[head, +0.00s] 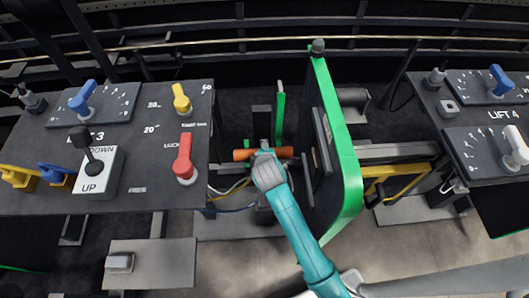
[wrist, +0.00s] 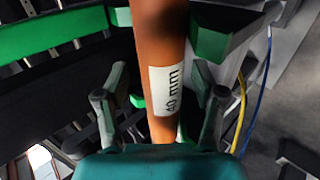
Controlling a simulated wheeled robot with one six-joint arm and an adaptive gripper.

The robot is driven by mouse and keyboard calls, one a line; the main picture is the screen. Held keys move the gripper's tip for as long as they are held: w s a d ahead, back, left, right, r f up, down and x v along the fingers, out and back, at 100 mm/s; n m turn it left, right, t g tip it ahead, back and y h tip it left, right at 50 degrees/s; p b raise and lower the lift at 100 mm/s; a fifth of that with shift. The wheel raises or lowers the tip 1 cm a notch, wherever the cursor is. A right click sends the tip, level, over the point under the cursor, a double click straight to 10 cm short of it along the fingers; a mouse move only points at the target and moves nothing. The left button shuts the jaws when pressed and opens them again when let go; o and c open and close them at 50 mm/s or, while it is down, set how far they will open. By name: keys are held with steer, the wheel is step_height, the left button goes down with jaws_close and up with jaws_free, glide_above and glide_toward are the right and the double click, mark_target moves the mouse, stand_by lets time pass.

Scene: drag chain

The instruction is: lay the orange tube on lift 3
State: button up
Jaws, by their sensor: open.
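The orange tube (head: 241,155) lies crosswise in the gap between the left console and the green-edged panel in the head view. In the wrist view the tube (wrist: 160,55) runs from the top edge down between my fingers and bears a white "40 mm" label. My gripper (head: 264,150) is over the middle of the tube. In the wrist view my gripper (wrist: 161,90) is open, with one finger on each side of the tube and gaps visible. What supports the tube is mostly hidden. The lift 3 console (head: 135,185) is at the left, its label partly covered by a lever.
The tall green-edged panel (head: 340,140) stands close to the right of my arm. The lift 4 console (head: 465,140) is at the far right. A red handle (head: 184,158) and yellow handle (head: 181,98) stick up near the left console's right edge. Cables (wrist: 240,110) run beside the gripper.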

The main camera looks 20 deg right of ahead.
steer(key=v, duration=1.1)
steer(key=shift+s+r, duration=0.15)
steer(key=shift+r, duration=0.15)
steer(key=shift+a, duration=0.1)
